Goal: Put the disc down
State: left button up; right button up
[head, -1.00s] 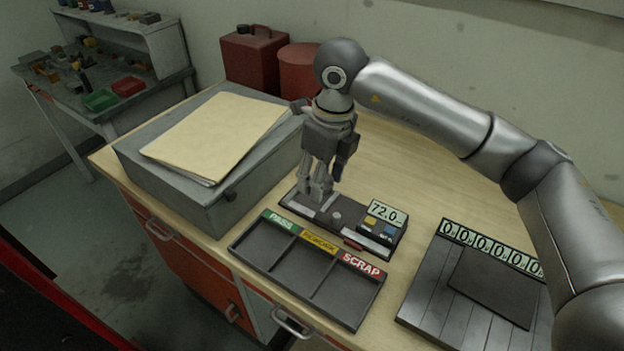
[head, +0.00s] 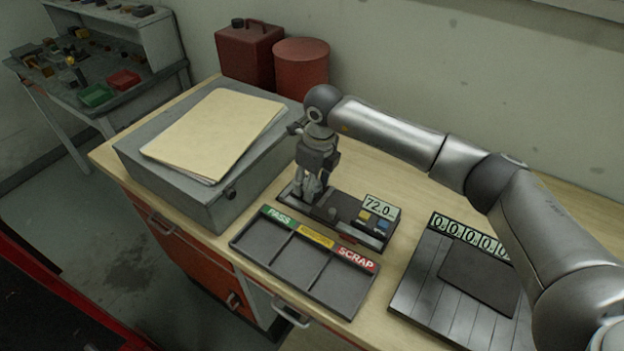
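My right gripper (head: 309,196) points down at the left end of a dark gauge unit (head: 345,219) with a 72.0 display (head: 381,207). Its fingertips are at or just above the unit's plate; I cannot tell whether they touch. I cannot make out a disc in or under the fingers, and the finger gap is too small to judge. In front of the unit is a dark tray (head: 322,283) with three compartments labelled PASS (head: 279,217), a yellow middle label (head: 316,237) and SCRAP (head: 356,258). The compartments look empty. My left gripper is out of view.
A grey box (head: 205,203) with a tan folder (head: 215,132) stands left of the gripper. A dark panel (head: 420,285) with number displays lies at right. A red can (head: 249,55) and red drum (head: 301,68) stand behind. Bare bench top (head: 375,180) shows behind the gauge unit.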

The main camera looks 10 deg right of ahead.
aim_at(316, 188)
jog(key=shift+f, duration=0.1)
jog(key=o, duration=1.3)
jog(key=shift+s, duration=0.1)
jog(key=shift+r, duration=0.3)
jog(key=shift+s+d+r+b, duration=0.15)
jog(key=shift+r+b, duration=0.35)
jog(key=shift+r, duration=1.45)
jog(key=shift+s+d+r+b, duration=0.2)
jog(key=shift+r+b, duration=0.3)
jog(key=shift+r, duration=1.45)
jog(key=shift+s+d+r+b, duration=0.15)
jog(key=shift+r+b, duration=0.35)
jog(key=shift+r, duration=1.45)
jog(key=shift+f, duration=0.1)
